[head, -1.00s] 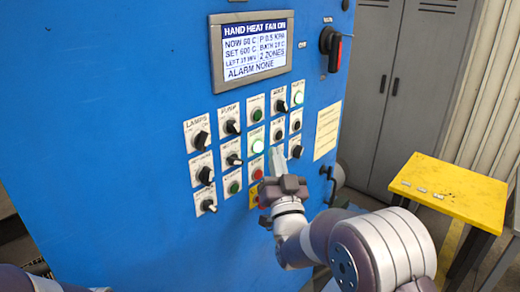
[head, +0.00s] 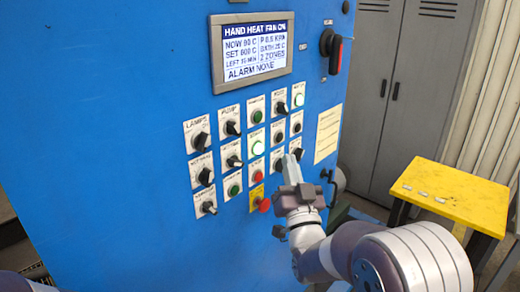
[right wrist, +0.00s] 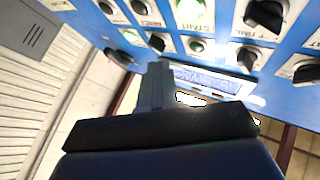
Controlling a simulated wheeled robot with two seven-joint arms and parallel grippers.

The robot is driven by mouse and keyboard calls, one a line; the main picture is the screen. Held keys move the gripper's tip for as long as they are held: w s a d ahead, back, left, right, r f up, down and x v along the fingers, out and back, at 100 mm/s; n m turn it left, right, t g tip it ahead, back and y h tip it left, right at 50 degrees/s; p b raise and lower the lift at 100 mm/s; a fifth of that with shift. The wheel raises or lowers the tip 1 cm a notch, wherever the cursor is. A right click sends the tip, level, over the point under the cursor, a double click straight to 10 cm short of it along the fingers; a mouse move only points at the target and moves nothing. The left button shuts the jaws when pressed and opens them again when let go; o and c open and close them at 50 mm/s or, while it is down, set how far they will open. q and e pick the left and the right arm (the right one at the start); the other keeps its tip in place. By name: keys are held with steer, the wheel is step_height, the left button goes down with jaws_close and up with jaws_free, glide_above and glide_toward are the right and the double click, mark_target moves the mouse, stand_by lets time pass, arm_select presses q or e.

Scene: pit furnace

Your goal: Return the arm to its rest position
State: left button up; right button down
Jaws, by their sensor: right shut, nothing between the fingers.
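My right gripper (head: 290,165) is in front of the lower right of the blue furnace panel (head: 110,110), its fingers shut and empty. Its fingertips overlap the lower right knobs in the head view; I cannot tell whether they touch. In the right wrist view the shut fingers (right wrist: 157,85) point toward the panel's knobs and a lit green button (right wrist: 195,14). My left gripper is not in view; only a bit of my left arm shows at the bottom left.
The panel carries a display (head: 254,49) reading "ALARM NONE", several knobs, a lit green button (head: 257,149), a red mushroom button (head: 264,205) and a red-black switch (head: 331,42). A yellow table (head: 455,195) stands right, before grey lockers (head: 405,90).

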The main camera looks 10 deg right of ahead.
steer(key=s+f+n+g, duration=0.1)
steer(key=s+f+g, duration=0.1)
steer(key=f+g, duration=0.6)
steer(key=s+f+n+g, duration=0.15)
steer(key=f+g, duration=0.25)
steer(key=f, duration=0.7)
steer(key=s+f+g, duration=0.3)
steer(key=s+g, duration=0.2)
steer(key=s, duration=0.5)
steer(key=s+d+f+g, duration=0.1)
steer(key=s+f+g, duration=0.2)
steer(key=s, duration=0.7)
steer(key=shift+s+d+f+g, duration=0.3)
steer(key=shift+s+f+g, duration=0.1)
steer(key=shift+g, duration=0.8)
steer(key=shift+n, duration=0.25)
